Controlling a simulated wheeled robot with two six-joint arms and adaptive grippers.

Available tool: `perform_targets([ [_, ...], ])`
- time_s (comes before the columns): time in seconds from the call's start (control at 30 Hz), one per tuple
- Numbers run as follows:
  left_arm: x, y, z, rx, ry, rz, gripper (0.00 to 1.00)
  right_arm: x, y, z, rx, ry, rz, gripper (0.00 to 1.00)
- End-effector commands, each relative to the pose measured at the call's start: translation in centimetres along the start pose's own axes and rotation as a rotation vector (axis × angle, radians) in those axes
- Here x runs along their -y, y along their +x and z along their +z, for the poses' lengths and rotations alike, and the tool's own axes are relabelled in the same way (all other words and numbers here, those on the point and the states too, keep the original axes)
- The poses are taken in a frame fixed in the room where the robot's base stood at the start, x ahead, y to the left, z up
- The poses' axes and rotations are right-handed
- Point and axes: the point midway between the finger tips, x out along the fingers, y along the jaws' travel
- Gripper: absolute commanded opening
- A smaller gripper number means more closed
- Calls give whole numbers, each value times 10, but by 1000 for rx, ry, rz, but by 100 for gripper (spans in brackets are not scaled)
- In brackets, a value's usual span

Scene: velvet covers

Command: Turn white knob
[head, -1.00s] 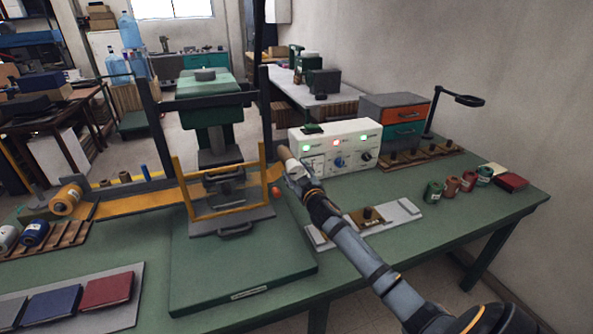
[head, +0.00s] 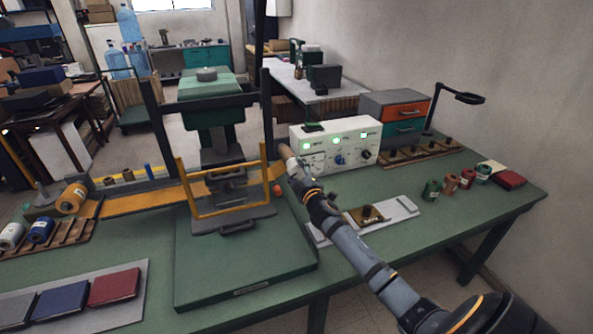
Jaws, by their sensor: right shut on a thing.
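A white control box (head: 350,133) stands on the green bench, with three lit green lamps and knobs on its front. A blue knob (head: 339,159) and a black knob (head: 366,155) show clearly. The white knob cannot be made out; its place at the left of the panel is behind my right gripper. My right gripper (head: 297,166) is at the box's lower left front, shut, apparently on the white knob, though the contact is hidden. My left gripper is not in view.
A press with a yellow guard frame (head: 183,188) stands just left of my right gripper. A grey plate (head: 398,212) lies under my right arm. Several small spools and a red book (head: 508,179) sit at the right. A lamp (head: 462,97) stands behind.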

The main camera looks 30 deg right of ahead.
Motion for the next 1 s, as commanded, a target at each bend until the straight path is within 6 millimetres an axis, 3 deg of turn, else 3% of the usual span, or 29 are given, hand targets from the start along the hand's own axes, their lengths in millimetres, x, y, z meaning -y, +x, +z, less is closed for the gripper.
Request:
perform_targets([
  [0.5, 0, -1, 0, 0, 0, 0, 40, 0, 0, 0, 0, -19, 0, 23],
  [0.53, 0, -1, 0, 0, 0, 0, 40, 0, 0, 0, 0, -19, 0, 56],
  [0.7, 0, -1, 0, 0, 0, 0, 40, 0, 0, 0, 0, -18, 0, 78],
  [1.0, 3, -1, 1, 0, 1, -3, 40, 0, -1, 0, 0, -19, 0, 78],
])
